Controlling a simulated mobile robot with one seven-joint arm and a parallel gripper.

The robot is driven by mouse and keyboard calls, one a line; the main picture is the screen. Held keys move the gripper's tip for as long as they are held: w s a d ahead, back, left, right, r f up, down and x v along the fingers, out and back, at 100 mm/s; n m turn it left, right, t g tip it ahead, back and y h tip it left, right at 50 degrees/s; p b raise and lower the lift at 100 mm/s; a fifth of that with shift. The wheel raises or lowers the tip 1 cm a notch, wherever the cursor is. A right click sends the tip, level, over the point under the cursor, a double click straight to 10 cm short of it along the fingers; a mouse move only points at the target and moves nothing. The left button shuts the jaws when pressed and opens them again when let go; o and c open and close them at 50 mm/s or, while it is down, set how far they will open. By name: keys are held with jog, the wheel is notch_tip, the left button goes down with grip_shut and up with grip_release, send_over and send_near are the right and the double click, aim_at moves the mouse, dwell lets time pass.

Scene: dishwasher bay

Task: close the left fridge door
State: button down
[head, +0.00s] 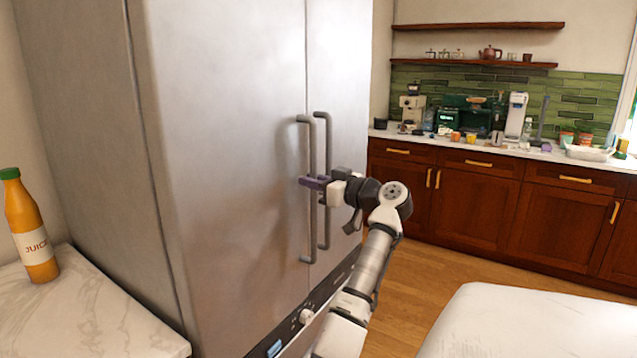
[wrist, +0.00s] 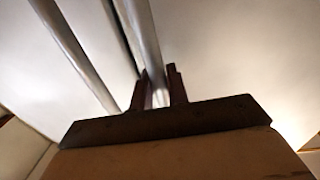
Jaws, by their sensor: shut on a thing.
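The fridge has two tall brushed-steel doors. The left fridge door (head: 225,150) fills the middle of the head view and looks flush or almost flush with the right door (head: 345,100); I cannot tell whether a small gap is left. The left door's vertical bar handle (head: 308,235) stands beside the right door's handle (head: 325,135). My gripper (head: 313,182) has its purple fingers around the left handle at mid-height. In the wrist view, a bar handle (wrist: 142,40) runs down between the dark fingers, with the other handle (wrist: 75,55) to its left.
A juice bottle (head: 32,228) stands on a marble counter (head: 90,320) at the left. A white surface (head: 535,325) is at the lower right. Wooden cabinets (head: 480,190) with a cluttered worktop stand behind. Open wooden floor (head: 415,285) lies between.

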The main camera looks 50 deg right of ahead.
jog(key=shift+w+r, duration=0.1)
jog(key=shift+w, duration=0.25)
jog(key=shift+w+r, duration=0.15)
jog(key=c, duration=1.7)
grip_release()
jog(key=shift+o, duration=1.3)
jog(key=shift+w+f, duration=0.2)
jog(key=shift+f, duration=0.05)
jog(key=shift+s, duration=0.1)
jog(key=shift+s, duration=0.15)
jog(key=s+b, duration=0.4)
jog(key=s, duration=0.9)
jog(key=shift+s, duration=0.3)
jog(key=shift+r, duration=0.1)
